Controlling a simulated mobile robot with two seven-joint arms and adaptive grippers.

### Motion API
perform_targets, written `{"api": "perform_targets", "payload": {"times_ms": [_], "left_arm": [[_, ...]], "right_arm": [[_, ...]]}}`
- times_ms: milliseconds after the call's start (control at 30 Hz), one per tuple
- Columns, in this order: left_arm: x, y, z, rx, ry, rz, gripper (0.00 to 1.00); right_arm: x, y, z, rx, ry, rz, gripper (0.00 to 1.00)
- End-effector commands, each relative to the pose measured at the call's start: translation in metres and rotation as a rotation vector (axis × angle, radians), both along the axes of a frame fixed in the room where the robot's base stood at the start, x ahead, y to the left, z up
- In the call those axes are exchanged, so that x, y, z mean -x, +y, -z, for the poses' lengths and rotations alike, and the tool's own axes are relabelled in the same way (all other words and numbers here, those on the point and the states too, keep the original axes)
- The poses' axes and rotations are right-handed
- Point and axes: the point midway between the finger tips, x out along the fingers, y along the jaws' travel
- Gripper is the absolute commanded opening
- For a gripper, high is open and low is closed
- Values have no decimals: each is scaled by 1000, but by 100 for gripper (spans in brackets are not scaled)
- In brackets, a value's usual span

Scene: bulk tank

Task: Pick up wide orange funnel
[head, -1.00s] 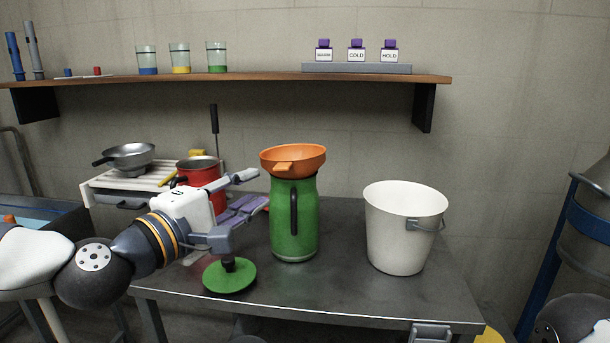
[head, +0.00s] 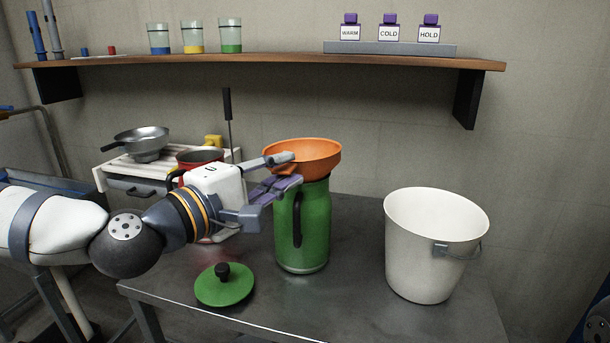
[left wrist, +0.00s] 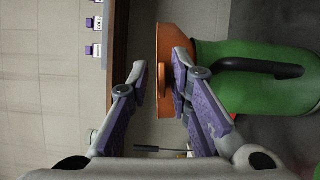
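The wide orange funnel (head: 315,153) sits in the top of the green can (head: 312,230), which stands upright on the metal table. My left gripper (head: 288,170) is at the funnel's left side, its fingers spread apart, one near the rim and one lower. In the left wrist view the fingers (left wrist: 160,62) are open, with the small orange tab of the funnel (left wrist: 162,82) between them. I see no clear grip; whether a finger touches the funnel, I cannot tell. The funnel's spout is hidden in the can. My right gripper is out of view.
A green lid (head: 224,288) with a black knob lies at the table's front left. A white bucket (head: 425,255) stands to the right of the can. Behind are a red pot (head: 199,157) and a steel pan (head: 147,142). A wooden shelf (head: 270,67) runs above.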

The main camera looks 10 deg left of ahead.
Motion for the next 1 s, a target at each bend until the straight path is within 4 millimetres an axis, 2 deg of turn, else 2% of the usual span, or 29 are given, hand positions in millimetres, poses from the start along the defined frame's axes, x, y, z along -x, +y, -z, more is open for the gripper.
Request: {"api": "perform_targets", "payload": {"times_ms": [433, 533, 700, 800, 900, 1000], "left_arm": [[0, 0, -3, -1, -3, 0, 0], [1, 0, -25, -2, -14, -1, 0], [3, 0, -75, -2, -22, -2, 0], [3, 0, -94, -2, -17, -2, 0], [2, 0, -102, -2, -11, -2, 0], [0, 1, -102, -1, -3, -1, 0]], "right_arm": [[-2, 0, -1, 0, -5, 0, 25], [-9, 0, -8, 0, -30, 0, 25], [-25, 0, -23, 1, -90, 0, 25], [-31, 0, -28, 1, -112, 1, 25], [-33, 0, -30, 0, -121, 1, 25], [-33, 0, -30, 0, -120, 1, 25]]}}
